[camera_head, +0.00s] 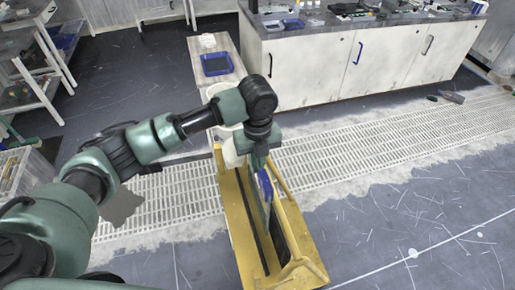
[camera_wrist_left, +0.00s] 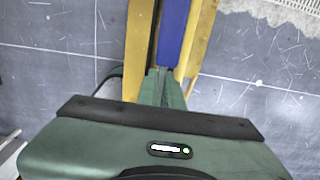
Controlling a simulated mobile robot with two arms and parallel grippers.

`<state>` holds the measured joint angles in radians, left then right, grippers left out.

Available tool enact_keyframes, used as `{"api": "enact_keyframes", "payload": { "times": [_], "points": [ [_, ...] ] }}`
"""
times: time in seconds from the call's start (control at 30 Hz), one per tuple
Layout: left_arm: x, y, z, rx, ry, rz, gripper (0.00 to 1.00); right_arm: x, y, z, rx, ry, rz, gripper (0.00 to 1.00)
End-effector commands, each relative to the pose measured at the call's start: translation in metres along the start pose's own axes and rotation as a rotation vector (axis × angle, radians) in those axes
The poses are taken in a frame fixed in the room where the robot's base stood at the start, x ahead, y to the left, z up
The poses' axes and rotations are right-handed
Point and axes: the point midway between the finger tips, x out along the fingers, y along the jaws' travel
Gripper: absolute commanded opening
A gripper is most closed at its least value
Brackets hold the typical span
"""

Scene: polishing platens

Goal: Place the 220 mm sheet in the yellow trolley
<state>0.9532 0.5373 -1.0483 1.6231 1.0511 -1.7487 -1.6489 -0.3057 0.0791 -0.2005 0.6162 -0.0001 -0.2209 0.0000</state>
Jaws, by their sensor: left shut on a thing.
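The yellow trolley (camera_head: 236,232) stands on the floor at the lower middle of the head view, with long narrow slots between its rails. Its yellow sides also show in the left wrist view (camera_wrist_left: 201,38). My left gripper (camera_head: 262,166) points down over the trolley and is shut on a thin sheet with a blue face (camera_head: 265,186), seen nearly edge-on. In the left wrist view the blue face (camera_wrist_left: 172,38) lies between the yellow sides, just beyond the fingers (camera_wrist_left: 163,78). The sheet's lower part is between the rails; whether it touches the bottom is hidden. Its size cannot be read. My right gripper is out of view.
A small table with a blue tray (camera_head: 216,65) and a white bucket (camera_head: 228,104) stand behind the trolley. A long white cabinet (camera_head: 310,75) is beyond, at the right. A pale floor grating (camera_head: 350,150) crosses the room. The floor right of the trolley is clear.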

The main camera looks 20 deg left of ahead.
Motion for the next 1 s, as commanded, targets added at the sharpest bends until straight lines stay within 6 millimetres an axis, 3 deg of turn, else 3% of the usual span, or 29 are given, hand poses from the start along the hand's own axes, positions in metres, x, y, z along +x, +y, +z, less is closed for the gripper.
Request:
{"api": "enact_keyframes", "payload": {
  "times": [0.1,0.47,0.7,1.0],
  "points": [
    [0.018,-0.001,0.0,0.0,-0.001,-0.004,0.0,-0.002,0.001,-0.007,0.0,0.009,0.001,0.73],
    [0.042,-0.002,0.0,0.001,-0.001,-0.005,0.0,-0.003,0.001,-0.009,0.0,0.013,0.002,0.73],
    [0.072,-0.002,0.001,0.0,-0.001,-0.005,0.0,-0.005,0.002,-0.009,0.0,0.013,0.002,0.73],
    [0.075,-0.002,0.001,0.001,-0.003,-0.006,0.0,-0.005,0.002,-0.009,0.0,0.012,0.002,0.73]
  ]
}}
